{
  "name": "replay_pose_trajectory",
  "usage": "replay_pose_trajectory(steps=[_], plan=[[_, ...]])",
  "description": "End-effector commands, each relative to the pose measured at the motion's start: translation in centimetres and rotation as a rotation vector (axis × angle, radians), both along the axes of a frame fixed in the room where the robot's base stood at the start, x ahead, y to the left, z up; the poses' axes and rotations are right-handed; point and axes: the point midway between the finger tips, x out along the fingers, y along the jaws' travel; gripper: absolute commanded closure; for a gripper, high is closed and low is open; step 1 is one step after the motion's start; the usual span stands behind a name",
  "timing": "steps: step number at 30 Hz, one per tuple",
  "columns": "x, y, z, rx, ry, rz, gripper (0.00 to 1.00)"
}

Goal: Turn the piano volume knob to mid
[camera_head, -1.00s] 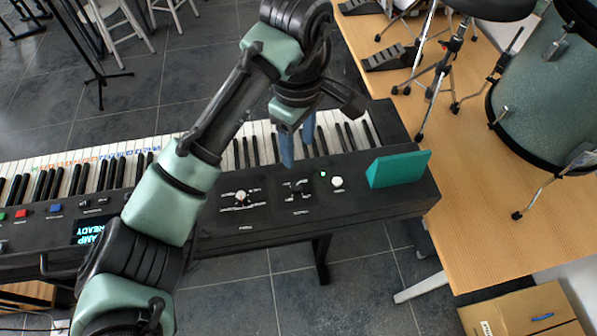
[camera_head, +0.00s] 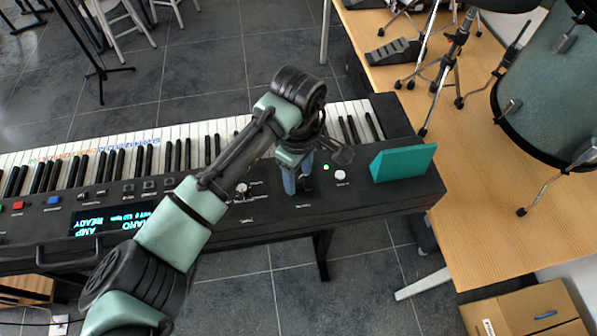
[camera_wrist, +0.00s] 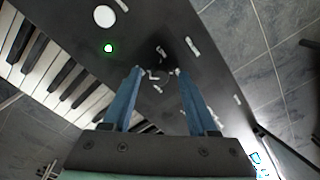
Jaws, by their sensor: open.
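The black piano keyboard (camera_head: 400,200) runs across the head view, with its control panel on the side nearest me. A dark round control with pale marks around it, seemingly a knob (camera_wrist: 159,76), lies between my fingertips in the wrist view. I cannot read its label or its setting. My gripper (camera_head: 298,189) points down over the panel with its two blue fingers apart, one on either side of this control. It also shows in the wrist view (camera_wrist: 157,70). I cannot tell whether the fingers touch it. In the head view my gripper mostly hides it.
A white round knob (camera_head: 340,175) and a lit green light (camera_head: 326,167) sit to the right. Another knob (camera_head: 242,190) with a scale sits to the left. A teal wedge (camera_head: 403,162) stands at the panel's right end. A lit display (camera_head: 112,218) is far left.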

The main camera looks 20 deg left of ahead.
Motion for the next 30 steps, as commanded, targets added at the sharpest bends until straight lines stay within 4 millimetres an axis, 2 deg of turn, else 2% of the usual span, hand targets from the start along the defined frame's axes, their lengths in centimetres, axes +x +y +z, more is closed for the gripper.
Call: replay_pose_trajectory(steps=[4, 5, 14, 30], plan=[[-0.01, -0.01, 0.0, 0.0, 0.0, 0.0, 0.41], [-0.01, -0.01, 0.0, 0.0, 0.0, 0.0, 0.45], [-0.01, -0.01, 0.03, 0.0, 0.001, 0.0, 0.99], [-0.07, -0.19, 0.52, -0.005, 0.003, -0.045, 1.0]])
